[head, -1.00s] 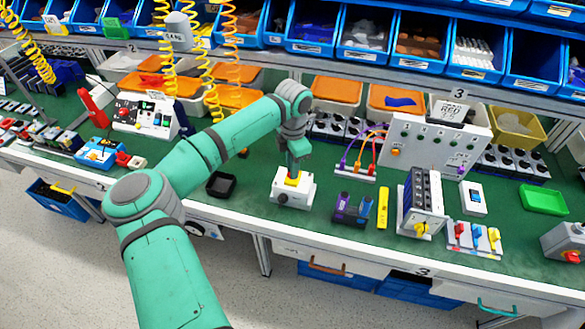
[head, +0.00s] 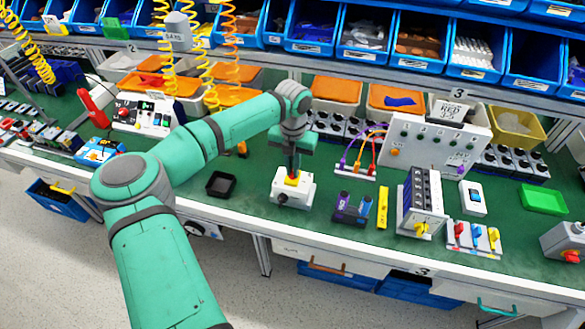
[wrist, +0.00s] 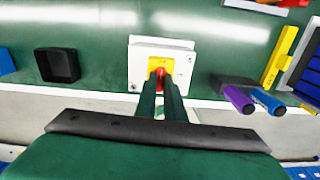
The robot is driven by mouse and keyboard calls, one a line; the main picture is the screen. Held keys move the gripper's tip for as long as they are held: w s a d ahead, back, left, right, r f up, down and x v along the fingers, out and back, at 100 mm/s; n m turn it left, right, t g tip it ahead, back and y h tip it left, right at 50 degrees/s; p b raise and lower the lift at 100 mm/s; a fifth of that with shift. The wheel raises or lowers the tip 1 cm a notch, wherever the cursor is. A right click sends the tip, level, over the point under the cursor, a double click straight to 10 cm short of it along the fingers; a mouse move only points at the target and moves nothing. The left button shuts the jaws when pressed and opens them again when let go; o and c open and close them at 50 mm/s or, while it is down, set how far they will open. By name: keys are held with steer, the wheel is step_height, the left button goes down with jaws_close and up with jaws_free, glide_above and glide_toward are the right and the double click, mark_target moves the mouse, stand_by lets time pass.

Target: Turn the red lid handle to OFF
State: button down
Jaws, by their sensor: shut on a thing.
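The white switch box (head: 306,188) stands on the green bench near its front edge, with a yellow plate (wrist: 152,64) on its top. The red lid handle (wrist: 160,72) sits on that plate in the wrist view. My gripper (wrist: 162,84) is above the box, with its two dark fingers shut on the red handle and pointing down. The fingers hide most of the handle, so its angle and any OFF mark cannot be read. In the head view my gripper (head: 292,174) covers the handle.
A black tray (head: 220,185) lies left of the box. A purple and blue pair of cylinders (head: 352,207) and a yellow bar (head: 382,208) lie to its right. A white panel with cables (head: 432,140) stands behind. The bench's front edge is close.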

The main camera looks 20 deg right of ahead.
steer(key=shift+w+d+r+n, duration=0.1)
steer(key=shift+d+r+n, duration=0.1)
steer(key=shift+n, duration=0.2)
steer(key=c, duration=1.8)
jaws_free()
steer(key=shift+a+f, duration=0.1)
steer(key=shift+f, duration=0.05)
steer(key=shift+c, duration=0.2)
step_height(320, 180, up, 11)
steer(key=shift+f, duration=0.1)
